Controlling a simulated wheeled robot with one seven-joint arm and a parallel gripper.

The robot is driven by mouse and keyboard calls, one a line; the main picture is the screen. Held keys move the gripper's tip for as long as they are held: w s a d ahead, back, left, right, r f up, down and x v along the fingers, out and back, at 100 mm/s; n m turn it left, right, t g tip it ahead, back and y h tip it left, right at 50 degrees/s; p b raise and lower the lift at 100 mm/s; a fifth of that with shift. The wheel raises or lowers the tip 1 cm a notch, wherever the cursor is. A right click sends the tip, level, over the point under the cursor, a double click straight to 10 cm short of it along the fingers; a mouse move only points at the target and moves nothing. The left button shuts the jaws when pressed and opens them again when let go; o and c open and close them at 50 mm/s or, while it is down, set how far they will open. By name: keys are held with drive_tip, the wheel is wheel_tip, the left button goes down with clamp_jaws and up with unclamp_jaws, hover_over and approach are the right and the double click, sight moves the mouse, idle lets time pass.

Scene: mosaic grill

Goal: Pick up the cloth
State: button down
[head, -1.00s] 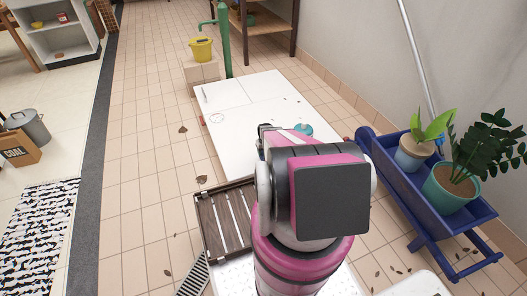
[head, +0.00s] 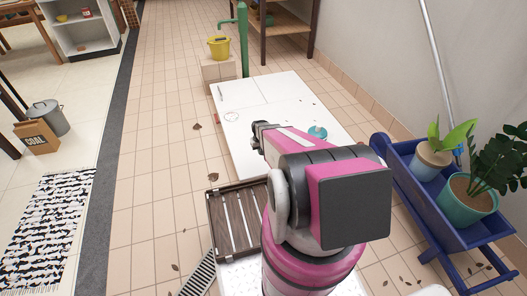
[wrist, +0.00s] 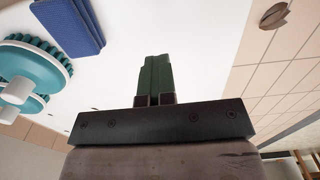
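A blue folded piece that looks like the cloth (wrist: 72,24) lies on the white surface, at the upper left of the wrist view. I cannot make it out in the head view, where my arm covers part of the surface. My gripper (wrist: 155,80) has its dark green fingers together, with nothing visible between them. It is apart from the cloth, to the right of and below it in the wrist view. In the head view my gripper end (head: 258,130) is over the left part of the white table (head: 265,95).
A teal round brush (wrist: 30,75) is beside the cloth; it also shows in the head view (head: 317,132). A slatted dark wooden crate (head: 232,222) is near my arm. A blue planter cart (head: 425,190) stands at right. A yellow bucket (head: 219,47) is beyond the table.

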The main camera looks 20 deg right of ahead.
drive_tip(key=shift+c, duration=1.9)
unclamp_jaws()
drive_tip(key=shift+r, duration=0.1)
